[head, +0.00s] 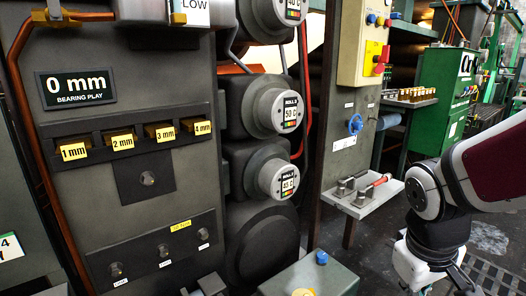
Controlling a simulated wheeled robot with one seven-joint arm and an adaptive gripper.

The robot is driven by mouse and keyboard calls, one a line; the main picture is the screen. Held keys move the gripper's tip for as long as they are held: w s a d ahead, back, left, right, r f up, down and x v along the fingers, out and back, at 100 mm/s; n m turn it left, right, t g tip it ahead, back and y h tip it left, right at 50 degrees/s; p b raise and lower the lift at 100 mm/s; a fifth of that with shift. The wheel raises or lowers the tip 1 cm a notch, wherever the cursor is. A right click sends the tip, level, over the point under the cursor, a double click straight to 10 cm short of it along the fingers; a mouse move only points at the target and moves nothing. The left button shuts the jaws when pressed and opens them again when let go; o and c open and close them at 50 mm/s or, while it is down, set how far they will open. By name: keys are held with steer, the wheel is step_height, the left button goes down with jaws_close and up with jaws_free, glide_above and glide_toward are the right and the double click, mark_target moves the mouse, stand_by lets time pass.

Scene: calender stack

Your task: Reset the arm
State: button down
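My arm comes in from the right edge, with a dark red sleeve and a white-and-black joint, and bends down toward the bottom edge. My gripper (452,283) is at the lower right, partly cut off by the bottom edge. Its fingertips are not clear, so I cannot tell whether it is open or shut, and no held thing shows. It is to the right of the machine and in front of a small white shelf (362,208).
The shelf holds metal parts and a red-handled tool (378,184). The machine at left has a "0 mm" bearing play sign (76,89), yellow blocks marked 1 to 3 mm and more, and roll dials (288,112). A green cabinet (447,95) stands behind my arm.

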steer(key=s+a+r+m+g+y, duration=0.1)
steer(key=s+a+r, duration=0.2)
steer(key=s, duration=0.6)
steer(key=s+a+r+m+y, duration=0.1)
steer(key=s+a+r+m, duration=0.2)
steer(key=s, duration=0.6)
step_height(320, 180, up, 32)
steer(key=n+t+p, duration=0.1)
steer(key=t+p, duration=0.2)
steer(key=p, duration=2.6)
steer(key=shift+t+p, duration=0.3)
steer(key=shift+p, duration=0.05)
steer(key=shift+s+r, duration=0.1)
